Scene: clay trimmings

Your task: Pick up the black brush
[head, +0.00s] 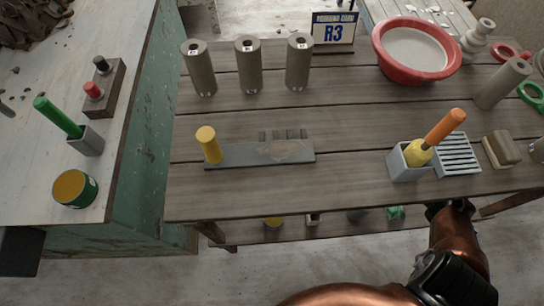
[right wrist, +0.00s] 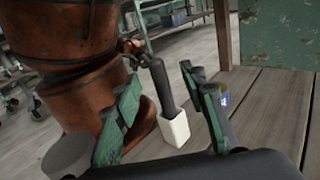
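In the right wrist view, an upright, slightly tilted black handle, which looks like the black brush (right wrist: 162,85), has its lower end at a small white block-like holder (right wrist: 175,130) on wooden planks. My right gripper (right wrist: 165,115) has its green fingers spread, one on each side of the holder and handle. I see a gap on both sides and no grip. In the head view my right arm reaches under the table's front edge. A small white holder with a dark top (head: 313,219) shows on the lower shelf there. My left gripper is not in view.
The tabletop (head: 350,115) above the shelf holds grey cylinders, a red bowl (head: 416,72) and an orange-handled brush (head: 440,130) in a grey cup. A grey cylinder (right wrist: 65,155) stands beside the left finger. A green bench (head: 150,150) stands left.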

